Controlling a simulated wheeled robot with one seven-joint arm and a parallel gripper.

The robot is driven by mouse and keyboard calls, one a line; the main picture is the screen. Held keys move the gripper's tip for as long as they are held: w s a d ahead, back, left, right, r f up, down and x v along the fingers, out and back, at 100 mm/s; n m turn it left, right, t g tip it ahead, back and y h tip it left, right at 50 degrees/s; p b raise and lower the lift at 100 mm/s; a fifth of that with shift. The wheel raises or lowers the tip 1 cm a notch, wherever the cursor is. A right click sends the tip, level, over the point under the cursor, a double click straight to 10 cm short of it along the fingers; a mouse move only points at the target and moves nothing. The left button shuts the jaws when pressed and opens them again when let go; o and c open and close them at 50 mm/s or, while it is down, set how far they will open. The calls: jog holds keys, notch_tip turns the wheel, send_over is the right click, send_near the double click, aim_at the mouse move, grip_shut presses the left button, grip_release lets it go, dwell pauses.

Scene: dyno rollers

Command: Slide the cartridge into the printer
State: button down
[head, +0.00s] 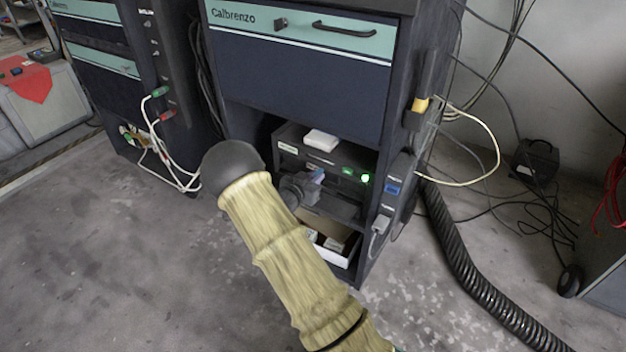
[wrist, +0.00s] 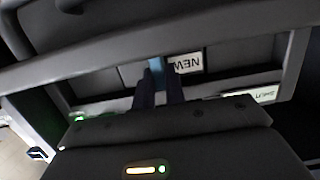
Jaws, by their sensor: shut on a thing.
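The printer (head: 345,155) is a dark box on the cabinet's shelf, with pale labels and a glowing green light on its front. My gripper (head: 316,177) is in front of it, partly hidden behind my own arm. A small blue piece, apparently the cartridge (head: 319,173), shows at the fingertips. In the wrist view my gripper (wrist: 157,80) has its two dark fingers close together on the blue cartridge (wrist: 155,66). Most of the cartridge is hidden by the fingers. I cannot tell whether it touches the printer or is in a slot.
A white object (head: 321,139) lies on the printer. Below is an open white bin (head: 340,258) with small boxes. A label reading NEW (wrist: 188,63) shows upside down near the fingers. Cabinet side devices (head: 392,188) and a black hose (head: 460,250) are at the right.

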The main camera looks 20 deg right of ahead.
jog(key=shift+r+x, duration=0.15)
jog(key=shift+x, duration=0.6)
jog(key=shift+r+x, duration=0.15)
jog(key=shift+x, duration=0.55)
jog(key=c, duration=1.4)
grip_release()
jog(key=shift+o, duration=0.2)
jog(key=p+v, duration=0.4)
jog(key=v, duration=1.3)
jog(key=shift+p, duration=0.3)
jog(key=shift+a+r, duration=0.1)
